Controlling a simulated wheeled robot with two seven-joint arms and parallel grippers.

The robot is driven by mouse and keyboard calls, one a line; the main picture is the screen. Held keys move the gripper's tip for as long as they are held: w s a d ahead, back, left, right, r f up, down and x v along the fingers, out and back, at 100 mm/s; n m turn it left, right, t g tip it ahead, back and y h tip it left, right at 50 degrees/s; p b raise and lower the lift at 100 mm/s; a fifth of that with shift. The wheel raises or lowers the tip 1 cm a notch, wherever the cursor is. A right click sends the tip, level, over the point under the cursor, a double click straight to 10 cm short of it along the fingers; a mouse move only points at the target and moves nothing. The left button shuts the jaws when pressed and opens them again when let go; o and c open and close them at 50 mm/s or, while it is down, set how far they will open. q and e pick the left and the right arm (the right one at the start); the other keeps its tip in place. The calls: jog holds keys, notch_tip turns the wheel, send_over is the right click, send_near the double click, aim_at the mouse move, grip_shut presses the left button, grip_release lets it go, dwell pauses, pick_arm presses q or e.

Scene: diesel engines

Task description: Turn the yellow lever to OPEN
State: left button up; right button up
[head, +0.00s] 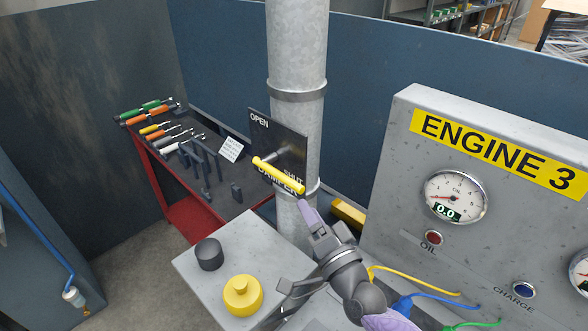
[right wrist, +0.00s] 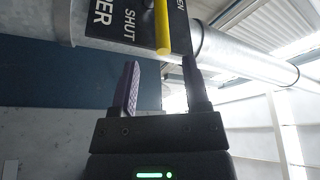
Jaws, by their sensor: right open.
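The yellow lever (head: 278,175) is a bar mounted in front of a dark plate (head: 290,146) on the grey pipe. The plate reads OPEN at upper left, SHUT at lower right and DAMPER below. The lever slants down to the right, its lower end close to SHUT. My right gripper (head: 307,212) is open, just below that end. In the right wrist view, the lever (right wrist: 162,28) stands above the gap between the two purple fingers (right wrist: 162,82), its near end about level with the fingertips. Contact cannot be told. My left gripper is not in view.
The vertical pipe (head: 297,50) stands behind the plate. A grey bench top with a black knob (head: 209,254) and a yellow knob (head: 242,295) lies below. The ENGINE 3 panel (head: 480,200) with gauges stands at right. A tool table (head: 205,185) is at left.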

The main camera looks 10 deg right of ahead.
aim_at(292, 180)
jog(key=x, duration=0.7)
jog(key=shift+w+a+r, duration=0.15)
jog(key=shift+w, duration=0.1)
grip_shut()
dwell(1.0)
